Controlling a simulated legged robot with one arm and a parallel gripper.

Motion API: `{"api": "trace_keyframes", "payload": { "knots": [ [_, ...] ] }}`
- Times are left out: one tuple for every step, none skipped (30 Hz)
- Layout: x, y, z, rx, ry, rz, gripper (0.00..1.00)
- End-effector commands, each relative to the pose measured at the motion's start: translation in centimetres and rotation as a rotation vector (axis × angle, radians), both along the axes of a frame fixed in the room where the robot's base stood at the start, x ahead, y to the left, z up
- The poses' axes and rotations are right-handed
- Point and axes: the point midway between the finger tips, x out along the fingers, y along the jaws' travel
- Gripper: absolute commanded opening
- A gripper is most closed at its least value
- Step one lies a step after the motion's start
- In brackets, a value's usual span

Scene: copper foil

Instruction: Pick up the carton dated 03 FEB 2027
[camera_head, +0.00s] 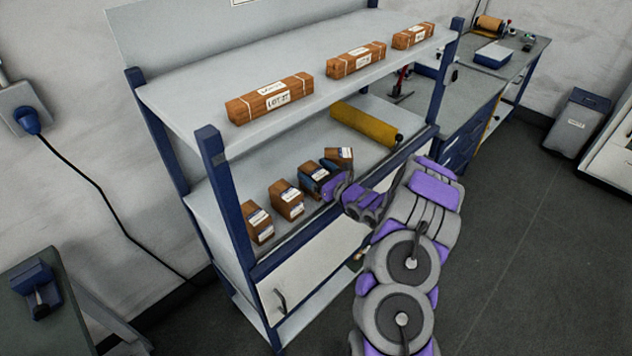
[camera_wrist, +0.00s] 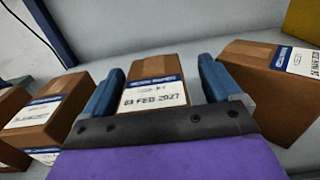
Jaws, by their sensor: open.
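The carton dated 03 FEB 2027 (camera_wrist: 155,85) is brown with a white and blue label, and its date reads clearly in the wrist view. It stands between the two blue fingers of my open gripper (camera_wrist: 160,88), with a finger on each side. I cannot tell whether either finger touches it. In the head view my gripper (camera_head: 325,186) is at the shelf's front edge, around the third carton (camera_head: 313,170) from the left, partly hiding it.
A carton (camera_wrist: 48,112) stands close on the left, with another (camera_wrist: 10,105) beyond it. One more carton (camera_wrist: 262,92) stands close on the right. A yellow roll (camera_head: 364,124) lies farther along the lower shelf (camera_head: 232,182). The upper shelf (camera_head: 200,92) overhangs, holding long wrapped packs (camera_head: 270,97).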

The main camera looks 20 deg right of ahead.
Motion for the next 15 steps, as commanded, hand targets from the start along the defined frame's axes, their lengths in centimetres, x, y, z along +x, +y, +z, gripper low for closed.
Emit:
{"api": "trace_keyframes", "payload": {
  "knots": [
    [0.01,0.11,0.06,0.000,0.000,0.001,0.92],
    [0.00,0.13,0.07,0.000,0.000,0.001,0.92],
    [-0.01,0.15,0.07,0.000,0.000,0.001,0.92],
    [0.00,0.14,0.07,0.000,0.000,0.001,0.92],
    [0.00,0.10,0.05,0.000,0.000,0.001,0.90],
    [-0.01,0.06,0.04,0.000,0.000,0.001,0.86],
    [0.00,0.01,0.02,0.001,0.000,0.001,0.83],
    [-0.02,-0.05,0.00,0.001,0.000,0.000,0.80],
    [-0.02,-0.12,-0.02,0.002,0.001,0.000,0.76],
    [-0.02,-0.18,-0.03,0.002,0.000,0.000,0.73],
    [-0.03,-0.20,-0.04,0.002,0.000,0.000,0.70],
    [-0.03,-0.20,-0.04,0.002,0.000,0.000,0.67],
    [-0.03,-0.19,-0.04,0.002,0.000,0.000,0.64],
    [-0.03,-0.20,-0.04,0.002,0.000,0.000,0.61],
    [-0.03,-0.20,-0.04,0.002,0.001,0.000,0.57]
  ]
}}
